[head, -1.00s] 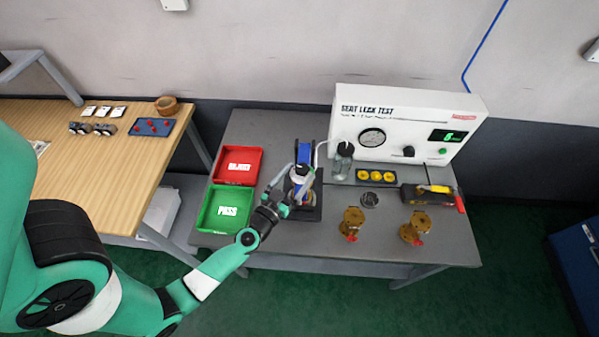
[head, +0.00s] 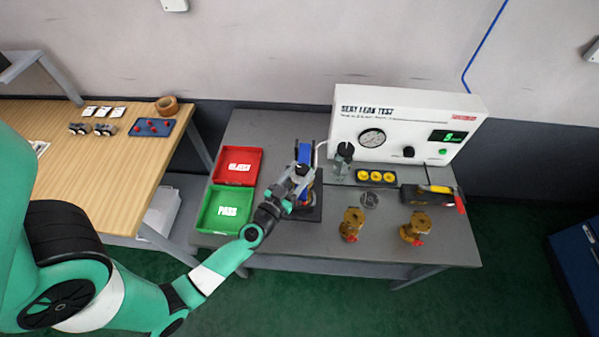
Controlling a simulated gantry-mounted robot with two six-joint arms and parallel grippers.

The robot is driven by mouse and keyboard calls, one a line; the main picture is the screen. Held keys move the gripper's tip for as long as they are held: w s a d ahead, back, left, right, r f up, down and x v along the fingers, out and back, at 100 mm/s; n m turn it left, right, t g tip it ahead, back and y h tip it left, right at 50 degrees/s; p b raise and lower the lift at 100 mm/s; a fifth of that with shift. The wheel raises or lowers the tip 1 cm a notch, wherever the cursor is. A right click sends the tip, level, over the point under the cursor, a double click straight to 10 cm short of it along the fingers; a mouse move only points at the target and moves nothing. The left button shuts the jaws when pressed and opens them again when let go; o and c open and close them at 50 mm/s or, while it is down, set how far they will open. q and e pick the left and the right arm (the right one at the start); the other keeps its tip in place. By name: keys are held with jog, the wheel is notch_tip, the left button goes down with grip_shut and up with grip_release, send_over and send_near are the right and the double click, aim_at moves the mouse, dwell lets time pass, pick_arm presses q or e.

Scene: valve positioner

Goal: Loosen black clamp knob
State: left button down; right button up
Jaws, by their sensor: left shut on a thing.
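The black clamp knob (head: 302,169) is a small dark piece at the top of the clamp fixture (head: 306,152), which has a blue upright and stands on a dark base plate. My left gripper (head: 299,178) reaches in from the lower left and is shut on the knob. The fingers and wrist cover most of the knob and the front of the fixture, so how far the knob is turned cannot be seen. My right gripper is not in view.
A red tray (head: 238,180) and a green tray (head: 246,222) lie left of the fixture. A clear bottle (head: 342,165) stands close to its right. The white seat leak tester (head: 405,115) is behind. Two brass valves (head: 351,225) stand front right.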

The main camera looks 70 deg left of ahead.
pick_arm(q)
jog(key=shift+r, duration=0.1)
